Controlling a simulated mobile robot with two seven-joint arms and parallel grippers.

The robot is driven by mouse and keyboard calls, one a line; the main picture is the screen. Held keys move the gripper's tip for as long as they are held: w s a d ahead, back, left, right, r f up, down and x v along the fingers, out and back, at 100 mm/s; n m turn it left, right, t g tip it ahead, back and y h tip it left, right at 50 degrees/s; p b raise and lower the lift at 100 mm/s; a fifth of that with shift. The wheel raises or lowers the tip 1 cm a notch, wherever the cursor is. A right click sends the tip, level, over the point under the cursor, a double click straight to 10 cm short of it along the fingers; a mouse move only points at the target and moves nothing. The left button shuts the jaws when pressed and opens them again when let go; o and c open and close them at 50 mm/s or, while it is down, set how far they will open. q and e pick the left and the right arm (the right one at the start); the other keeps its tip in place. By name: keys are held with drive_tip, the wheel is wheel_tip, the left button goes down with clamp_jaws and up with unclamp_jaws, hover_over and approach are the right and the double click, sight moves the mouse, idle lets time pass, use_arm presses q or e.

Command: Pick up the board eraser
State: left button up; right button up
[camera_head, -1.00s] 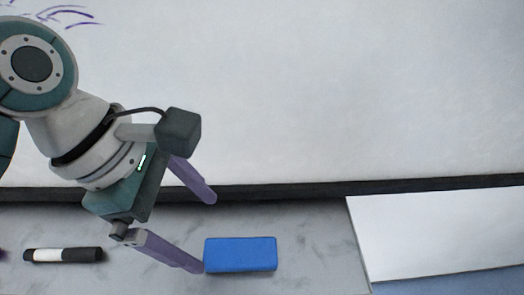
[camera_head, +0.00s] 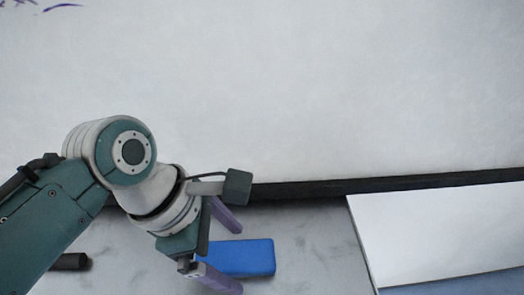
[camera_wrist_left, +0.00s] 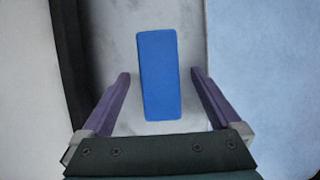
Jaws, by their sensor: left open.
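The board eraser (camera_head: 245,258) is a blue block lying flat on the grey marbled surface below the whiteboard, near the bottom middle of the head view. My left gripper (camera_head: 230,254) is open at the eraser's left end, its purple fingers spread on either side of it. The fingers partly cover that end in the head view. In the left wrist view the eraser (camera_wrist_left: 160,75) lies lengthwise between the two open fingers (camera_wrist_left: 162,75), with a gap on each side. My right gripper is in neither view.
The whiteboard (camera_head: 330,90) with purple marks fills the back, with a dark lower edge (camera_head: 400,183). A white panel (camera_head: 440,232) lies to the right of the eraser. A black marker end (camera_head: 70,261) shows at left, partly behind my arm. Bare surface lies between eraser and panel.

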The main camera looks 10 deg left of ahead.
use_arm(q)
drive_tip(key=c, duration=1.5)
